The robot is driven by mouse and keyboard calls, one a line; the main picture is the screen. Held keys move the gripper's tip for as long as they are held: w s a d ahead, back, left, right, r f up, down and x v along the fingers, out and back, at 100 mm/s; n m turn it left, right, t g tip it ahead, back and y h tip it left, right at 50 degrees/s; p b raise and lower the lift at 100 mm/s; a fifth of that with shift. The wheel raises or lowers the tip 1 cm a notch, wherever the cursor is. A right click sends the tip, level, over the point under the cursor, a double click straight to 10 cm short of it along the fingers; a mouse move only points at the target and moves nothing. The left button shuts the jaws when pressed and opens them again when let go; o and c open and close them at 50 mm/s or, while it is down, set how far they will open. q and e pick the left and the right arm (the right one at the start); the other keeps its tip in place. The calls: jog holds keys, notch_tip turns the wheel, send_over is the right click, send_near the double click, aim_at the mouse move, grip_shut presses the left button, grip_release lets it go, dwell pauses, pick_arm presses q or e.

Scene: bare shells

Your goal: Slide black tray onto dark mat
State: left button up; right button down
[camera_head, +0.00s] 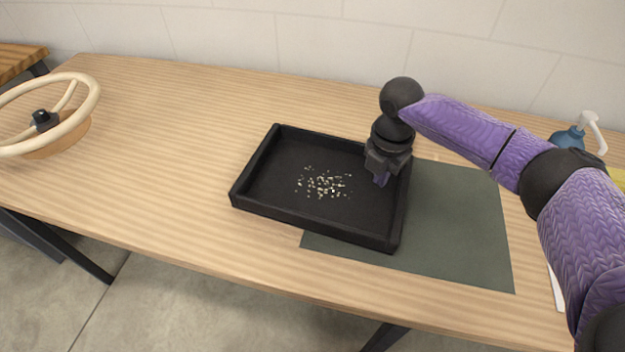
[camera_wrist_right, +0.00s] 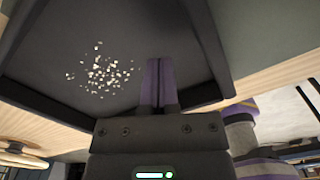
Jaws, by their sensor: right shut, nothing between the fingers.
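The black tray (camera_head: 270,180) lies on the wooden table with small pale bits (camera_head: 325,186) scattered on its floor. Its right part overlaps the left part of the dark green-grey mat (camera_head: 455,225); its left part is over bare wood. My right gripper (camera_head: 381,180) is shut and empty, pointing down inside the tray near its right wall. In the right wrist view, the shut purple fingers (camera_wrist_right: 157,85) are over the tray floor beside a wall, with the bits to the left. Whether the fingertips touch the tray is unclear. My left gripper is not in view.
A cream steering-wheel-like ring (camera_head: 85,100) is at the far left of the table (camera_head: 180,150). A blue pump bottle (camera_head: 570,138) stands at the right behind my right arm. The mat right of the tray is clear. A block wall runs behind.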

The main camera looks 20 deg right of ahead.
jog(key=shift+f+b, duration=0.55)
jog(key=shift+f, duration=0.8)
jog(key=shift+r, duration=0.1)
